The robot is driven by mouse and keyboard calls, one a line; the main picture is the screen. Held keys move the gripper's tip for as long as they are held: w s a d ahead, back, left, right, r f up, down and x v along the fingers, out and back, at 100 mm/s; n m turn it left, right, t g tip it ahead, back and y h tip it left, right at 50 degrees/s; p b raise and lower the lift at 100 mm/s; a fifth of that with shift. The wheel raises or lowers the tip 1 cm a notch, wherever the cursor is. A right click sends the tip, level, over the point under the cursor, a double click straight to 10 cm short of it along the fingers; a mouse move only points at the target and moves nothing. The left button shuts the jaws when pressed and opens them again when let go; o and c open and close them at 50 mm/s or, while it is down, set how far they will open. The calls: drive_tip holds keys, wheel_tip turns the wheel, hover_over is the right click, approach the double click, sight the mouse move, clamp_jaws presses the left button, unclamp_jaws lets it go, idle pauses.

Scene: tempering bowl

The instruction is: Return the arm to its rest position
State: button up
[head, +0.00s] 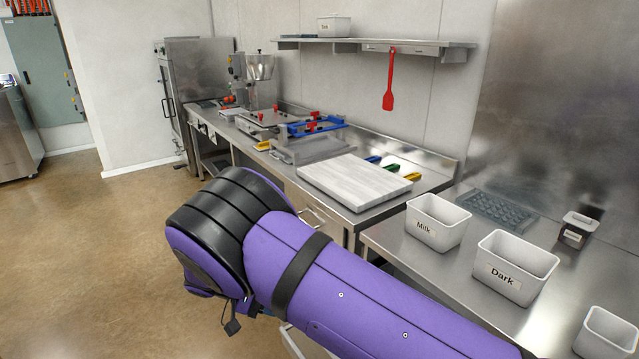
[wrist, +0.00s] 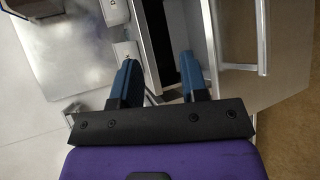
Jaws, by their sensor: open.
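My purple arm reaches across the lower middle of the head view, in front of the counter, and its bent joint is over the floor. My gripper (wrist: 158,80) shows in the wrist view with its two blue fingers apart and nothing between them. In the head view the gripper is not clearly visible. Beyond the fingers are metal counter edges and a dark gap.
A steel counter holds a white slab (head: 355,182), a Milk bin (head: 437,224), a Dark bin (head: 516,268) and a clear mould (head: 497,211). A red spatula (head: 389,85) hangs from the wall shelf (head: 375,43). Open floor (head: 90,240) lies at the left.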

drive_tip(key=w+d+r+m+g+y, duration=0.15)
drive_tip(key=d+r+y, duration=0.25)
drive_tip(key=d+r, duration=0.55)
drive_tip(key=w+d+r+n+g+y, duration=0.1)
drive_tip(key=w+d+r+y, duration=0.15)
drive_tip(key=d+r, duration=0.75)
drive_tip(key=s+d+r+t+y, duration=0.1)
drive_tip(key=s+d+r+y, duration=0.3)
drive_tip(key=r, duration=0.3)
drive_tip(key=s+d+r+t+y, duration=0.1)
drive_tip(key=s+d+r, duration=0.3)
drive_tip(key=d+r, duration=0.25)
drive_tip(key=s+d+r+t, duration=0.1)
drive_tip(key=s+d+t, duration=0.1)
drive_tip(key=s, duration=0.4)
drive_tip(key=s+d+r+t+y, duration=0.1)
drive_tip(key=s+d+r+t, duration=0.1)
drive_tip(key=s+d, duration=0.2)
drive_tip(key=s+d+r+m+t+y, duration=0.1)
drive_tip(key=s+d+t, duration=0.1)
drive_tip(key=s, duration=0.7)
drive_tip(key=shift+d+r+t, duration=0.35)
drive_tip(key=shift+d, duration=0.5)
